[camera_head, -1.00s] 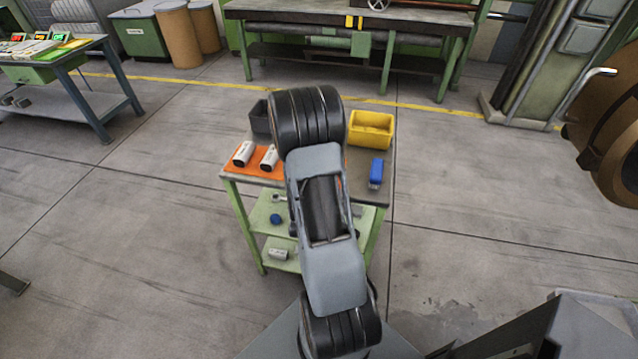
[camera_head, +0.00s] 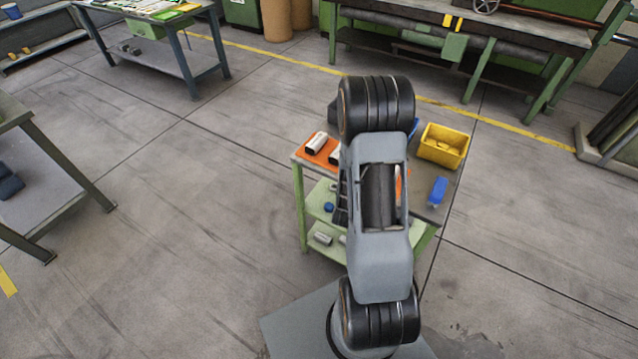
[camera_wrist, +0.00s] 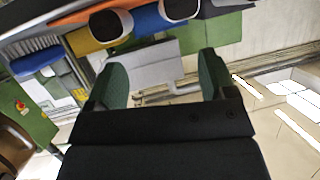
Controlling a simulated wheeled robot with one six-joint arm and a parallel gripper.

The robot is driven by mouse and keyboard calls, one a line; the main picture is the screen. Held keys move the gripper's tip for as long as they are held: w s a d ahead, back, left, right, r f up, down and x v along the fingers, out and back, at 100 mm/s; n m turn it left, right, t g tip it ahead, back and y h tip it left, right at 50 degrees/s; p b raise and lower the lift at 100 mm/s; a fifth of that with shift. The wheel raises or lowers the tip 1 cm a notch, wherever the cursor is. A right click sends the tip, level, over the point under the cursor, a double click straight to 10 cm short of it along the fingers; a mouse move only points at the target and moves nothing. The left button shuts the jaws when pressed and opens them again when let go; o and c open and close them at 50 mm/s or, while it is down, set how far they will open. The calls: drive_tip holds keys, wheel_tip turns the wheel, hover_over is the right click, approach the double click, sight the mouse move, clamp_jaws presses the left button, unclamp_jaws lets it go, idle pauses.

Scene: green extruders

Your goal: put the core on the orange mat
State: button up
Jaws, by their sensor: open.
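The orange mat (camera_head: 303,155) lies on the left part of the small green-framed table's top. Two white cylinders with dark ends are on it: one (camera_head: 316,142) in full view, the other (camera_head: 335,156) partly behind my arm. I cannot tell whether either is the core. In the wrist view, two white-and-dark round ends show at the top, one (camera_wrist: 108,25) near an orange area, one (camera_wrist: 180,8) near a blue area. My gripper (camera_wrist: 163,82) is open, with nothing visible between its green fingers. In the head view my arm hides it.
A yellow bin (camera_head: 444,146) and a blue object (camera_head: 437,191) are on the table's right side. The lower shelf (camera_head: 318,200) holds small parts. A workbench (camera_head: 470,30) stands behind, with open floor around.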

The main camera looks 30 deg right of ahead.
drive_tip(key=w+a+r+n+y, duration=0.2)
drive_tip(key=a+r+n+y, duration=0.15)
drive_tip(key=a+r, duration=0.3)
drive_tip(key=w+a+r+n+y, duration=0.2)
drive_tip(key=w+a+r+y, duration=0.1)
drive_tip(key=a+r+y, duration=0.3)
drive_tip(key=s+a+r+n+g, duration=0.2)
drive_tip(key=s+a+r, duration=0.2)
drive_tip(key=s, duration=0.3)
drive_tip(key=s+a+r+n+g, duration=0.2)
drive_tip(key=s+a+r+n, duration=0.1)
drive_tip(key=s+a+r, duration=0.2)
drive_tip(key=shift+s+a+r+y, duration=0.2)
drive_tip(key=shift+s+y, duration=0.25)
drive_tip(key=shift+s, duration=0.75)
drive_tip(key=shift+n, duration=0.25)
drive_tip(key=shift+c, duration=0.3)
